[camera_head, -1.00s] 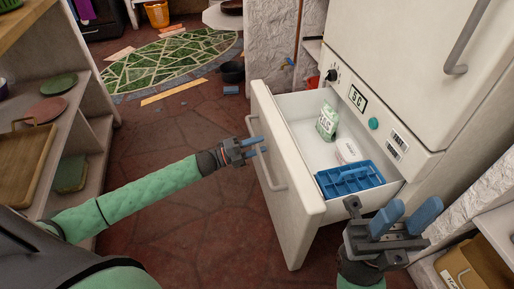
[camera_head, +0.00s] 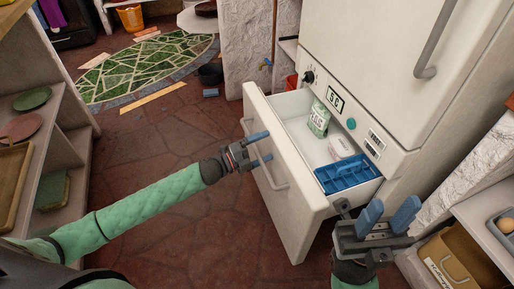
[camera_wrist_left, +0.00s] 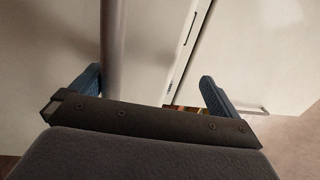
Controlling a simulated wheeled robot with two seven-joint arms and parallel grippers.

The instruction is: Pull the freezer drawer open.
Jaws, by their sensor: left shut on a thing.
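The freezer drawer (camera_head: 290,215) stands partly out of the white freezer, its inside visible from above. In the left wrist view the handle (camera_wrist_left: 113,45) rises between the fingers (camera_wrist_left: 152,90), close to the left one; a gap shows on the other side. My right gripper (camera_head: 388,216) is open and empty, in front of the drawer's near right corner.
The drawer holds a green-white bag (camera_head: 319,118), a white packet (camera_head: 341,146) and a blue tray (camera_head: 350,174). The upper freezer door has a handle (camera_head: 430,50). Shelves (camera_head: 75,150) stand left, a low shelf with a box (camera_head: 455,262) right.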

